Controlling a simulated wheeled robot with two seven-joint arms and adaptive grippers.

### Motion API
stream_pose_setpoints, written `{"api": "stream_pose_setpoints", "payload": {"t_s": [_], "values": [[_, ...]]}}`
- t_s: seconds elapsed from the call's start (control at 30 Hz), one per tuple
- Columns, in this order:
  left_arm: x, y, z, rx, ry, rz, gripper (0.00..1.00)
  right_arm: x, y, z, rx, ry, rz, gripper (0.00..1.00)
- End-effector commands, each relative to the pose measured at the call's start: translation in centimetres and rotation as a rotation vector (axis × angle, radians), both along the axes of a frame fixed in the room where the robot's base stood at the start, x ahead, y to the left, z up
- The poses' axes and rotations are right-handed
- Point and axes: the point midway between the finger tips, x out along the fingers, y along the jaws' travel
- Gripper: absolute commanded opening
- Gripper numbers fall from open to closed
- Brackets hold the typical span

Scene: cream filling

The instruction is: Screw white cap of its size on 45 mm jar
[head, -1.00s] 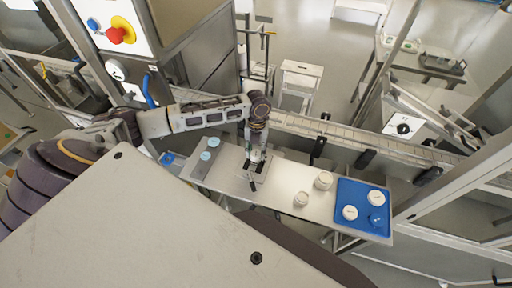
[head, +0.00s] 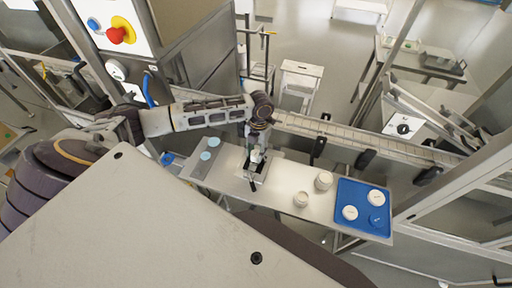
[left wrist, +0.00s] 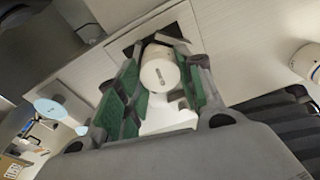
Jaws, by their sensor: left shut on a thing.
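My left gripper (head: 256,152) points down over a metal clamp fixture (head: 255,172) on the steel table. In the left wrist view its green-padded fingers (left wrist: 160,90) close around a round white cap (left wrist: 158,74) with a small grey mark on top. A white body shows behind the cap, towards the fixture; I cannot tell how the cap sits on the jar there. Two whitish jars (head: 301,199) and (head: 323,180) stand to the right of the fixture; one shows in the left wrist view (left wrist: 309,62). My right gripper is not in view.
A blue tray (head: 345,190) at the table's right end holds two white lids (head: 376,197) and (head: 350,212) and a blue lid (head: 376,220). Two pale blue discs (head: 208,155) lie at the left end. A conveyor (head: 345,138) runs behind the table.

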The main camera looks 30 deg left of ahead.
Motion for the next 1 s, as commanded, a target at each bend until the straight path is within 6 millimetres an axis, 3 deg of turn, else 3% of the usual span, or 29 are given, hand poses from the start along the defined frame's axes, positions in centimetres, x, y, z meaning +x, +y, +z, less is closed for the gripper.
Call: {"api": "stream_pose_setpoints", "payload": {"t_s": [0.23, 0.73, 1.0], "values": [[0.00, -0.07, 0.00, 0.000, 0.000, -0.143, 0.16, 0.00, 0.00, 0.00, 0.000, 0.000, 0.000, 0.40], [0.01, -0.08, -0.01, 0.000, -0.001, -0.187, 0.16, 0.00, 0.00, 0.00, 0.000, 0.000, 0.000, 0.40], [0.01, -0.09, -0.01, 0.000, -0.001, -0.331, 0.13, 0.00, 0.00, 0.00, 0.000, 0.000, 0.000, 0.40]]}}
